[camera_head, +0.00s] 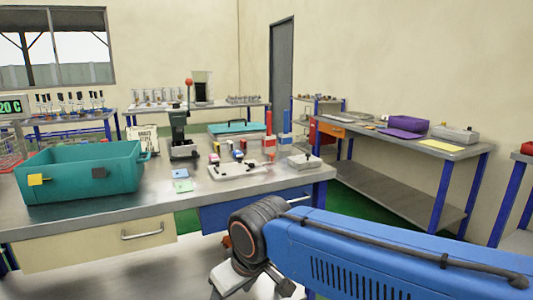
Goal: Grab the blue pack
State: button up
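A small blue pack (238,155) appears to stand among several small coloured packs on the workbench (130,205), right of the black press. It is too small to make out its details. My blue arm reaches in from the lower right, and its dark wrist joint is in front of the bench's front edge. A grey part of my gripper (234,279) shows below the wrist at the bottom of the picture, low and well away from the packs. Its fingertips cannot be made out, so I cannot tell whether it is open or holding anything.
A teal bin (82,172) stands on the left of the bench. Red and blue upright devices (269,148) stand to the right. The front middle is mostly bare.

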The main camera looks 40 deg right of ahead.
aim_at(238, 154)
jog(key=j+z, duration=0.1)
jog(key=z, duration=0.7)
